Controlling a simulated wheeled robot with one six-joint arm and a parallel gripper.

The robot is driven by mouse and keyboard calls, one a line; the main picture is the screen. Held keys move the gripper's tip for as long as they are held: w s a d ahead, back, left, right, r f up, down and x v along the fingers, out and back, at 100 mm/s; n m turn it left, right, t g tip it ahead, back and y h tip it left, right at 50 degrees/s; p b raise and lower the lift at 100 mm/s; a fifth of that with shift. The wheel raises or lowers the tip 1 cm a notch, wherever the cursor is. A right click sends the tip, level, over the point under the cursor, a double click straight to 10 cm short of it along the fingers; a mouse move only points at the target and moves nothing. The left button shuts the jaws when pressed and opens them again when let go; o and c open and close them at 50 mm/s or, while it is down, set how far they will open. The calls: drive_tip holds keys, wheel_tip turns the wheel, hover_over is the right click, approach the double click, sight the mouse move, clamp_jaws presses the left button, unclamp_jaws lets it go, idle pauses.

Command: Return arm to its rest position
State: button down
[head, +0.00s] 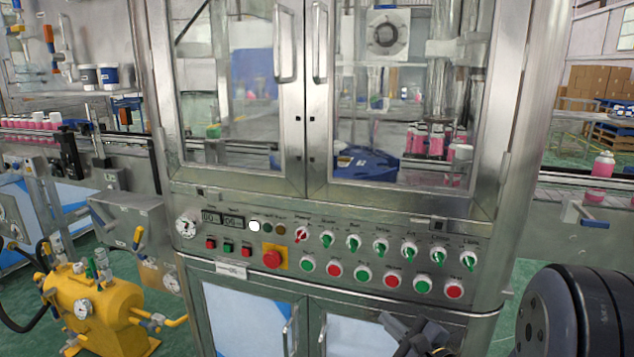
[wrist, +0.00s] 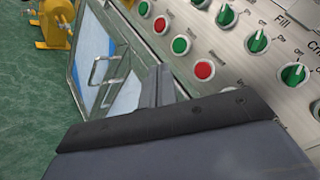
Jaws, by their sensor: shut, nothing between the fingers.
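My gripper (head: 422,340) shows at the bottom of the head view, in front of the lower cabinet doors and below the panel's buttons. It is shut and empty. In the wrist view its dark fingers (wrist: 155,88) point toward the lower door and the panel edge. A black rounded part of my arm (head: 575,312) fills the lower right of the head view. The crimping machine's control panel (head: 330,285) has rows of green and red buttons and several selector switches. The panel also shows tilted in the wrist view (wrist: 225,50).
Glass doors with handles (head: 285,45) stand shut above the panel. Lower doors (head: 245,315) have protruding handles. A yellow pressure vessel (head: 85,310) stands at left on the green floor. Conveyors with pink bottles (head: 602,165) run out both sides.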

drive_tip(key=shift+w, duration=0.1)
drive_tip(key=w, duration=0.2)
drive_tip(key=w+d+b, duration=0.1)
drive_tip(key=w+d, duration=0.1)
drive_tip(key=w, duration=0.1)
drive_tip(key=shift+w+f+b, duration=0.25)
drive_tip(key=shift+w+b, duration=0.05)
drive_tip(key=shift+a+b, duration=0.1)
drive_tip(key=shift+b, duration=0.25)
drive_tip(key=r+p, duration=0.1)
drive_tip(key=p, duration=0.3)
drive_tip(key=shift+s, duration=0.1)
